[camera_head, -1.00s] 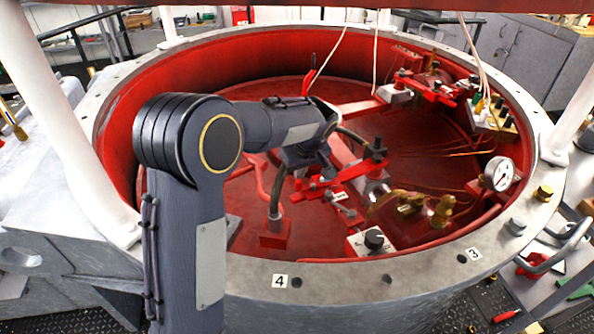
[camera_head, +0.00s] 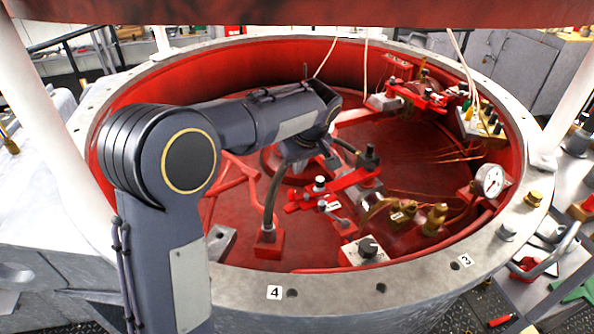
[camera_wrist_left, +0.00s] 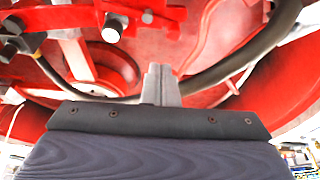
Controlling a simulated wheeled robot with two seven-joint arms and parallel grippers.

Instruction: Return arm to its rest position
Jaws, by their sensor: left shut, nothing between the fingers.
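My left arm (camera_head: 180,250) rises at the left and its dark forearm reaches over the rim into the red round well. My left gripper (camera_head: 322,150) hangs below the wrist over the well, partly hidden behind my own arm. In the left wrist view its grey fingers (camera_wrist_left: 160,82) are together with nothing between them. Red fittings and a dark hose (camera_wrist_left: 240,55) show beyond them; I cannot tell how far off they are. My right gripper is in neither view.
A grey metal rim (camera_head: 405,275) rings the well. Inside are a red lever assembly (camera_head: 345,188), brass fittings (camera_head: 405,215), a black-knobbed block (camera_head: 365,250) and a white gauge (camera_head: 489,182). White posts (camera_head: 60,150) and an overhead red beam (camera_head: 300,12) frame it.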

